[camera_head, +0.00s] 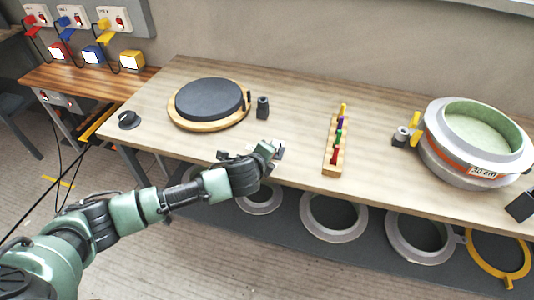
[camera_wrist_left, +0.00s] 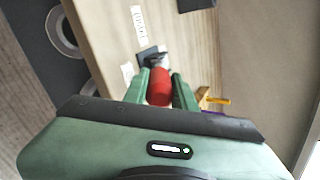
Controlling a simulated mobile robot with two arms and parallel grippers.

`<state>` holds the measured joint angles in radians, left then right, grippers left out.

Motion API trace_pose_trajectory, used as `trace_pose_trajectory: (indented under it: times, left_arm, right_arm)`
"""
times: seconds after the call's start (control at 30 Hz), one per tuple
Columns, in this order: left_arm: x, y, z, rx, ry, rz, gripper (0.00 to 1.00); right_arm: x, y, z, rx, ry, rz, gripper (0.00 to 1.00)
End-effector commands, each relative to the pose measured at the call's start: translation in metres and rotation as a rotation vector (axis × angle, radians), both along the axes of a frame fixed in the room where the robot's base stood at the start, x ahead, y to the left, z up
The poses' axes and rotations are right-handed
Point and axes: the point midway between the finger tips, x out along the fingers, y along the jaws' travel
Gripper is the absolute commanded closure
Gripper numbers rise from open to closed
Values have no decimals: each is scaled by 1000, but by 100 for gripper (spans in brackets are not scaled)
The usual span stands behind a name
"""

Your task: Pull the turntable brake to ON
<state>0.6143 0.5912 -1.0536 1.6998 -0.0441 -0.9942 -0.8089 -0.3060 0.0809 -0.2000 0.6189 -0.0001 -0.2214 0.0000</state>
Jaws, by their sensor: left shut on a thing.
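The turntable (camera_head: 208,97) is a dark round disc on a pale wooden base, at the back left of the bench. The brake lever shows in the left wrist view as a red grip (camera_wrist_left: 159,88) on a dark mount (camera_wrist_left: 150,55). White labels (camera_wrist_left: 139,27) lie on the bench beside the mount; I cannot read them clearly. My left gripper (camera_head: 270,149) is at the bench's front edge, in front of the turntable and to its right. In the left wrist view its fingers (camera_wrist_left: 160,82) are closed on the red grip. In the head view the gripper mostly hides the lever. My right gripper is not in view.
A wooden rack (camera_head: 332,159) of coloured pegs stands right of my left gripper. A large round mould (camera_head: 462,148) stands at the right. A dark cylinder (camera_head: 263,107) and a black knob (camera_head: 129,120) flank the turntable. Grey rings (camera_head: 333,216) hang below the bench edge.

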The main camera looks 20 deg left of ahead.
Motion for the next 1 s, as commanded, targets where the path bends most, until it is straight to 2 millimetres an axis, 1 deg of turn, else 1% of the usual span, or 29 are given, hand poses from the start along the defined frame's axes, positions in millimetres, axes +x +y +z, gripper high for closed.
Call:
trace_pose_trajectory:
  times: [0.3, 0.33, 0.4, 0.77, 0.87, 1.0]
  left_arm:
    - [-1, 0, -2, 5, 1, -4, 100]
    - [-1, 0, -2, 5, 1, -4, 68]
    - [-1, 0, -2, 5, 1, -4, 52]
    - [-3, 0, 0, 4, 1, -2, 52]
    - [-10, 0, 5, 3, 0, -3, 52]
    - [-29, 1, 17, 4, 0, -4, 52]
  right_arm:
    - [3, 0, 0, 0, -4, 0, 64]
    - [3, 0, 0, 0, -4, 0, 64]
    - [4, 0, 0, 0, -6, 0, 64]
    - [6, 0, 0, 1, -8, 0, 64]
    - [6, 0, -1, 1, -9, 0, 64]
    - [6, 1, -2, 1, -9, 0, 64]
